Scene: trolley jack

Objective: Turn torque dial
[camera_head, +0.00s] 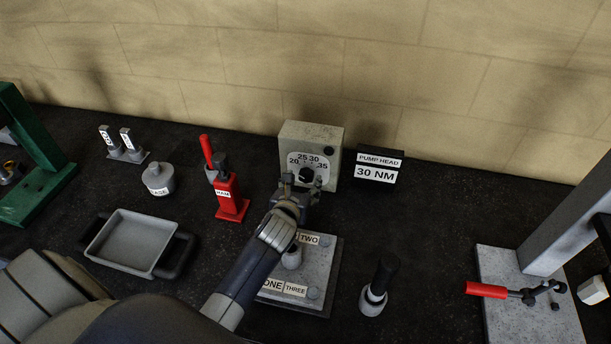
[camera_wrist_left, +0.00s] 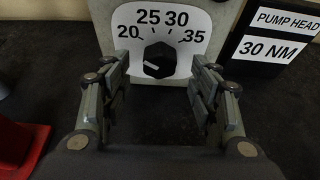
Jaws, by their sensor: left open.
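The torque dial is a black knob (camera_wrist_left: 158,61) on a white scale plate (camera_wrist_left: 196,20) marked 20, 25, 30 and 35. A white mark on the knob points left, toward the 20 side. In the head view the dial (camera_head: 308,175) sits on the front of a grey box (camera_head: 296,133). My left gripper (camera_head: 305,185) is in front of the dial. In the left wrist view my left gripper (camera_wrist_left: 160,85) is open, with one finger on each side below the dial, apart from it. My right gripper is not in view.
A sign (camera_head: 377,168) reading "PUMP HEAD 30 NM" stands right of the box. A red ram (camera_head: 228,193) stands at left. A grey plate (camera_head: 325,268) with labelled spots lies below my left arm. A black-handled tool (camera_head: 378,284) stands right of the plate.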

